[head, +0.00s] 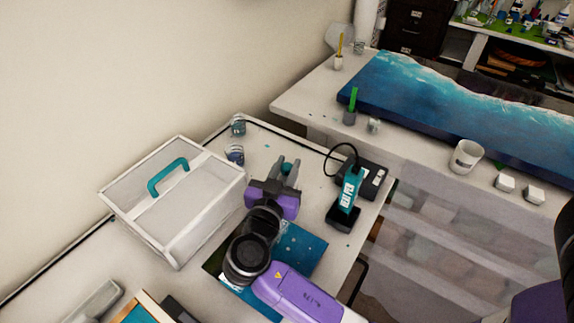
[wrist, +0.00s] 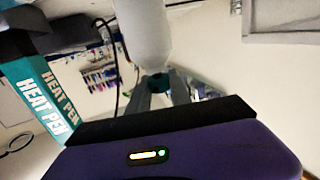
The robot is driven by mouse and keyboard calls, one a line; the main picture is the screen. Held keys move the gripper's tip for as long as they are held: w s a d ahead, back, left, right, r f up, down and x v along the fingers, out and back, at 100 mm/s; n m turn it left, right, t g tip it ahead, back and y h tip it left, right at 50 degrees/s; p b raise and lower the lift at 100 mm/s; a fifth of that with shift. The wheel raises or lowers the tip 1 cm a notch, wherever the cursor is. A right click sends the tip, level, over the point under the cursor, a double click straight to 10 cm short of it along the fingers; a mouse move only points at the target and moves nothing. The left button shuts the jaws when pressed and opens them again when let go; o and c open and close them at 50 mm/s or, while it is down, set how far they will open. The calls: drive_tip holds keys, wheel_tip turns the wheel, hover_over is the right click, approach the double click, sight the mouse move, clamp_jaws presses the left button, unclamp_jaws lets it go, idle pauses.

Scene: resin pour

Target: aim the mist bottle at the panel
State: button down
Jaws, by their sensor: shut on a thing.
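My gripper (head: 288,170) is shut on the teal top of the mist bottle (head: 287,168). In the wrist view, my gripper (wrist: 162,90) closes its fingers around this teal part, and the white bottle body (wrist: 145,35) shows just beyond. In the head view my fingers hide most of the bottle, and its nozzle direction cannot be told. A dark blue panel (head: 308,250) lies flat on the near table, partly under my arm. A larger blue and white wave-patterned slab (head: 425,105) lies on the back table.
A teal heat pen (head: 349,190) stands in a dark holder close to the right of my gripper, with a cable. A clear case with a teal handle (head: 175,205) stands to the left. Small jars (head: 236,153) stand behind. A white cup (head: 465,156) is on the back table.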

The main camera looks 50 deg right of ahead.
drive_tip(key=shift+f, duration=0.1)
drive_tip(key=c, duration=1.2)
unclamp_jaws()
drive_tip(key=shift+o, duration=0.2)
drive_tip(key=shift+a, duration=0.15)
drive_tip(key=b+v, duration=0.1)
drive_tip(key=v, duration=0.6)
drive_tip(key=shift+s+a+b, duration=0.1)
drive_tip(key=shift+a+b, duration=0.05)
drive_tip(key=shift+b, duration=0.2)
